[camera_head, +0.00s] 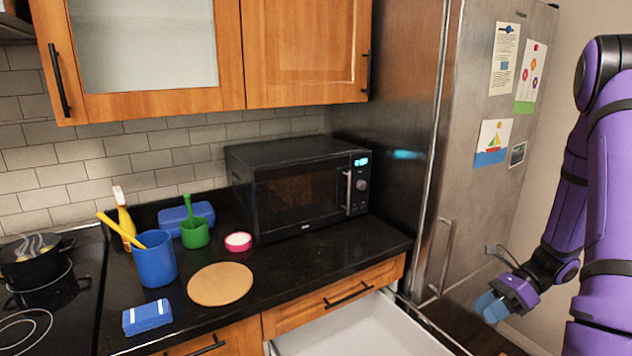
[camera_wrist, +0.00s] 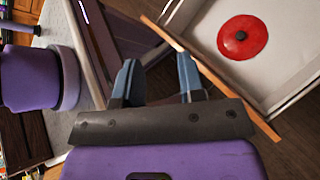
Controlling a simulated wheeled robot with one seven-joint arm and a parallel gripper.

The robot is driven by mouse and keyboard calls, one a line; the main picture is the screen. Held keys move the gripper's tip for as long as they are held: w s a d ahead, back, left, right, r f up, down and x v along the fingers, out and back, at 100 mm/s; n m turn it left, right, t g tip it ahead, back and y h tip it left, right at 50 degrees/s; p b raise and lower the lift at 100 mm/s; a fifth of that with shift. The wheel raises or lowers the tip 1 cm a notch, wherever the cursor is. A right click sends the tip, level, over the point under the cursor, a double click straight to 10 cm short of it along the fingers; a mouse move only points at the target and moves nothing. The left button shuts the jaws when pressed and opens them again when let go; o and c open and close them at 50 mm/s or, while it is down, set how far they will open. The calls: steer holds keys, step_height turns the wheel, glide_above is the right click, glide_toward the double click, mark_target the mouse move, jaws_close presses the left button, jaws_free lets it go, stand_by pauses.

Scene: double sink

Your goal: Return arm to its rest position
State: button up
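My purple arm (camera_head: 602,180) comes down at the right edge of the head view. My gripper (camera_head: 490,307) is at its lower end, in front of the steel fridge and to the right of the open drawer. In the wrist view, the two blue-grey fingers of my gripper (camera_wrist: 158,75) stand apart with nothing between them. The gripper is open and empty, with dark floor seen past the fingers.
A drawer (camera_head: 350,335) stands open below the counter; in the wrist view a red round lid (camera_wrist: 228,40) lies inside it. The counter holds a microwave (camera_head: 305,190), a blue container (camera_head: 155,262) and a round board (camera_head: 220,285). The fridge (camera_head: 470,130) stands behind my gripper.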

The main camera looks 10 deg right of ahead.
steer(key=s+a+r+n+g+h, duration=0.1)
steer(key=a+r+n+h, duration=0.2)
steer(key=a+r+n, duration=0.5)
steer(key=s+a+r+n+h, duration=0.1)
steer(key=a+r+n+h, duration=0.35)
steer(key=r, duration=0.55)
steer(key=s+a+r+n+t+h, duration=0.3)
steer(key=s+a+r+n+t, duration=0.2)
steer(key=s+r+n, duration=0.5)
step_height(320, 180, up, 2)
steer(key=shift+s+a+r+n+t+h, duration=0.1)
steer(key=shift+s+a+n+t+h, duration=0.2)
steer(key=shift+a+n, duration=0.7)
